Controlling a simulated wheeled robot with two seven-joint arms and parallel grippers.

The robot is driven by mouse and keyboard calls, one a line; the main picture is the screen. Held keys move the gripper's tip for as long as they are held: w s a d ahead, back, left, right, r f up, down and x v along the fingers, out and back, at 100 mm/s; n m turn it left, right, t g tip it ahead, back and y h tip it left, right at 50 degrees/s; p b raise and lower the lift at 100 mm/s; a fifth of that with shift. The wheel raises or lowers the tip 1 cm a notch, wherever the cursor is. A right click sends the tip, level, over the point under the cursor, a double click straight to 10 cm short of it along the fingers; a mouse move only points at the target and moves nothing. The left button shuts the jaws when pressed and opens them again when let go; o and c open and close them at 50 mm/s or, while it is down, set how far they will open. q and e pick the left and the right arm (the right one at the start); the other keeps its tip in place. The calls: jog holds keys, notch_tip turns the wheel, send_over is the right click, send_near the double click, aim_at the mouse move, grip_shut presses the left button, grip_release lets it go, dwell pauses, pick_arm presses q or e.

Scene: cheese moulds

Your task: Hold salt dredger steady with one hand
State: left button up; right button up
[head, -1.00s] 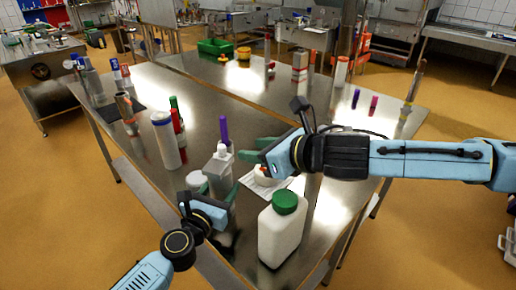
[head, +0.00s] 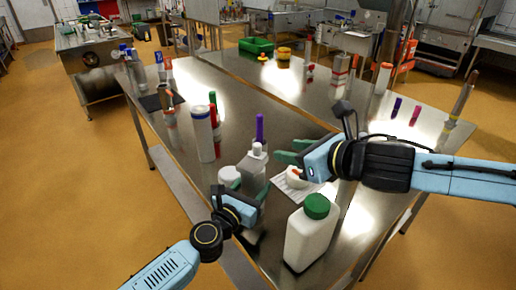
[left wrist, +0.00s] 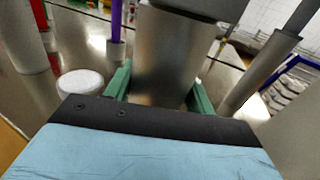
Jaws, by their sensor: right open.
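The salt dredger, which I take to be the grey metal cylinder (left wrist: 165,65), stands upright between the green fingers of my left gripper (left wrist: 160,88). Both fingers sit against its sides. In the head view the dredger (head: 252,170) is partly hidden by my left gripper (head: 250,190), and a pale top shows above it. My right gripper (head: 290,157) is open and empty, to the right of the dredger and above a white round item with a red patch (head: 297,177).
A white jug with a green cap (head: 312,235) stands near the front edge. A white tub (head: 229,176), a tall white cylinder (head: 203,135) and a purple-topped item (head: 260,128) stand close by. A green crate (head: 256,46) is far back on the steel table (head: 235,100).

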pick_arm(q)
jog(key=o, duration=0.5)
